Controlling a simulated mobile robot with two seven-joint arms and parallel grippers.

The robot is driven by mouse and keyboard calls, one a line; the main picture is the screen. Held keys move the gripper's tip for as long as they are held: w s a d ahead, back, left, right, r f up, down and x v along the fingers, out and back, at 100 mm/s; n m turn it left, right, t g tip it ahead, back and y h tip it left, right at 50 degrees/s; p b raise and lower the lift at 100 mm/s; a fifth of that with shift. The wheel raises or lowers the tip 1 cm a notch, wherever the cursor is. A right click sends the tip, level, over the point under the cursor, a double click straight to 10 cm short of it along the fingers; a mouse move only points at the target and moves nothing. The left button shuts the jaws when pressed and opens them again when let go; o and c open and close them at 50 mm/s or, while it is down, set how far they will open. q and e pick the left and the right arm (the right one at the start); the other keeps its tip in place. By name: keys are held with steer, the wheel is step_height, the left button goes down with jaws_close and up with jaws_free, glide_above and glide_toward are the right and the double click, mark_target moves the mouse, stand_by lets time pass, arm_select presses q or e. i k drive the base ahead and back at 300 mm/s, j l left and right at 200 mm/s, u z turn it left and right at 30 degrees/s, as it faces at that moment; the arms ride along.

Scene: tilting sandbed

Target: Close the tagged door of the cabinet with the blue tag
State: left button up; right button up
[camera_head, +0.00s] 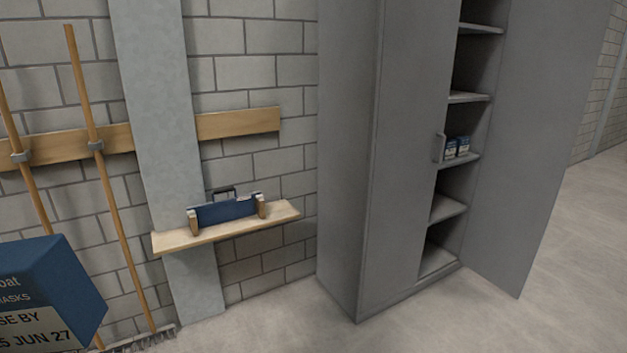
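A tall grey cabinet (345,180) stands right of centre, its top cut off by the frame. Its left door (410,150) looks shut and carries a handle (438,147) at its right edge. Its right door (535,140) stands wide open, swung out to the right with its inner face showing. Several shelves (458,160) show in the opening. Neither of my grippers is in view.
A blue box (75,280) with a printed label is close at lower left; what supports it is out of frame. A wooden wall shelf (225,234) holds a blue case (228,209). Brooms (105,190) hang at left. Floor (440,325) before the cabinet is clear.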

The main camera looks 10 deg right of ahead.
mark_target(551, 52)
steer(key=i+l, duration=0.1)
steer(key=l, duration=0.6)
steer(key=i+l+u, duration=0.1)
steer(key=l, duration=1.3)
steer(key=i+l+u, duration=0.3)
steer(key=l, duration=1.85)
steer(key=l+u, duration=0.3)
steer(key=l, duration=1.8)
steer(key=l+u, duration=0.3)
steer(key=l, duration=1.95)
